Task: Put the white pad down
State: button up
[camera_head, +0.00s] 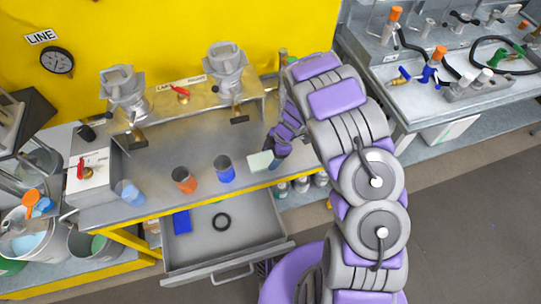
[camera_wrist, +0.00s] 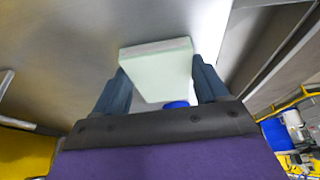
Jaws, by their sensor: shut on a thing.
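The white pad (camera_wrist: 158,70) is a pale, flat block held between the two dark fingers of my gripper (camera_wrist: 160,85) in the wrist view. In the head view the pad (camera_head: 260,161) is near the front right part of the grey metal bench (camera_head: 150,176), and my gripper (camera_head: 276,156) is shut on it from the right. I cannot tell whether the pad touches the bench top. A small blue patch shows just below the pad in the wrist view; I cannot tell what it is.
A blue cup (camera_head: 225,170), an orange cup (camera_head: 184,181) and a light blue cup (camera_head: 130,192) stand left of the pad. Two agitators (camera_head: 226,68) stand behind.

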jog(key=shift+f, duration=0.1)
jog(key=o, duration=1)
jog(key=p+v, duration=0.2)
jog(key=v, duration=1)
jog(key=s+d+r+m+h, duration=0.1)
jog(key=s+d+r+m, duration=0.2)
jog(key=s+r+m, duration=0.65)
jog(key=s+d+r+m+h, duration=0.1)
jog(key=s+r+m, duration=0.3)
jog(key=s, duration=0.4)
jog(key=s+d+r+m+h, duration=0.1)
jog(key=s+d+r+m, duration=0.1)
jog(key=s+r, duration=0.3)
jog(key=s+d+r+m+h, duration=0.1)
jog(key=s+r+m, duration=0.4)
jog(key=s, duration=0.7)
jog(key=shift+s+d+r+m+g, duration=0.15)
jog(key=shift+d+m, duration=0.05)
jog(key=shift+d, duration=0.15)
jog(key=shift+s+d+r+m+g, duration=0.15)
jog(key=shift+d+r, duration=0.05)
jog(key=shift+d, duration=0.15)
